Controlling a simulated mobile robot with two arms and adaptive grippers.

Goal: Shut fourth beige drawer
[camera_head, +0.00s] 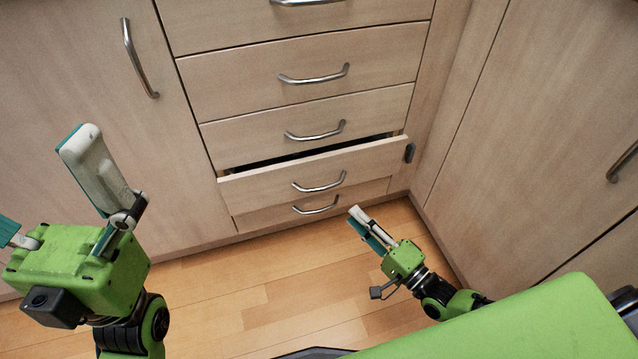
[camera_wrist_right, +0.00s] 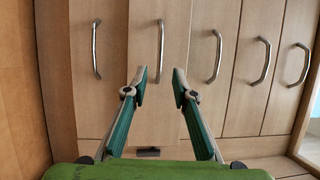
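The fourth beige drawer (camera_head: 300,172) stands partly open, its front out from the stack and a dark gap above it. It has a curved metal handle (camera_head: 320,184). In the right wrist view, turned sideways, this drawer (camera_wrist_right: 150,110) lies ahead of the fingers with its handle (camera_wrist_right: 160,50) beyond the tips. My right gripper (camera_head: 362,224) is open and empty, low in front of the drawer's right part; I cannot tell whether it touches. My left gripper (camera_head: 40,185) is open and empty at the left, apart from the drawers.
Closed drawers sit above, including the third (camera_head: 310,120), and a fifth (camera_head: 310,208) sits below near the floor. A tall cabinet door (camera_head: 100,100) is at left, another (camera_head: 540,130) at right, close to my right arm. Wooden floor (camera_head: 260,300) is clear.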

